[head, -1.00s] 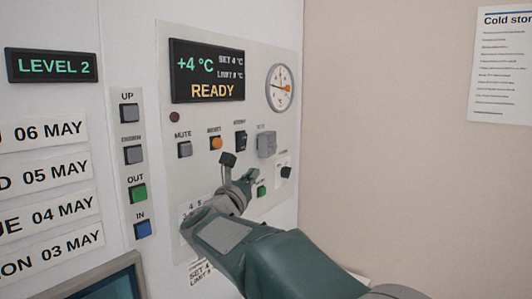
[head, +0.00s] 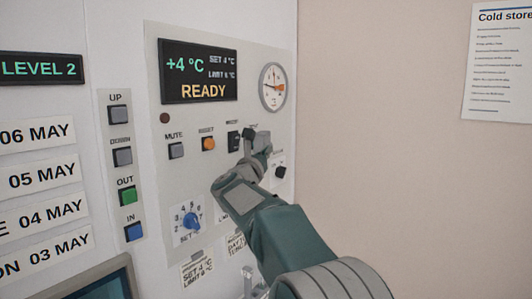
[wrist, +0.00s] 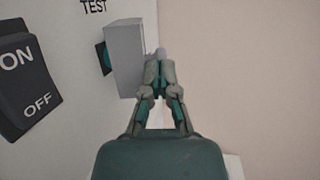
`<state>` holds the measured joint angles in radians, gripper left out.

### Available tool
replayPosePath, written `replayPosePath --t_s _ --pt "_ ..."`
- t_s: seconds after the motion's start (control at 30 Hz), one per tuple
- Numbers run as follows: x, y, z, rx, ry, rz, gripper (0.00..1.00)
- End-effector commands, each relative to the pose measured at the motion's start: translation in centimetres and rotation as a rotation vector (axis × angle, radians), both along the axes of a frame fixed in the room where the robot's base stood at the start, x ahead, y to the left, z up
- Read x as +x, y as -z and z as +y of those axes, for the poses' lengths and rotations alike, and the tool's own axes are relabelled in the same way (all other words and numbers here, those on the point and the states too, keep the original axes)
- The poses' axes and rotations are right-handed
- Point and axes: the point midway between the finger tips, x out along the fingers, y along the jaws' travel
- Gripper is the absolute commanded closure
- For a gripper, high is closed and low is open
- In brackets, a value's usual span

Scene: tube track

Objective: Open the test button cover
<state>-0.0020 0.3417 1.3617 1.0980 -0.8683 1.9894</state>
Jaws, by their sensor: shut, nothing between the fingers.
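The test button cover (wrist: 126,58) is a grey box on the panel under the printed word TEST in the wrist view. A dark piece with a teal patch (wrist: 103,57) shows at its left edge. My gripper (wrist: 158,58) is shut and empty, with its tips beside the cover's right edge. I cannot tell whether they touch it. In the head view my gripper (head: 256,137) is over the test spot and hides most of the cover. How far the cover stands from the panel is unclear.
A black ON/OFF rocker switch (wrist: 25,80) is left of the cover. The panel also has an orange reset button (head: 208,143), a grey mute button (head: 176,151), a blue dial (head: 191,220) and a round gauge (head: 274,87). The beige wall (head: 400,130) on the right is bare near my arm.

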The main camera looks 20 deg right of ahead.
Motion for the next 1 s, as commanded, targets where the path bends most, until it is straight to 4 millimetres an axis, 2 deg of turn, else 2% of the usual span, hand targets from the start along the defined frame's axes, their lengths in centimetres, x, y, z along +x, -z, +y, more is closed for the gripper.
replayPosePath --t_s 0.57,1.0 --pt "-0.2 0.0 -0.4 0.000 -0.030 0.000 1.00" --pt "-0.4 0.0 -1.2 0.000 -0.123 0.000 1.00"
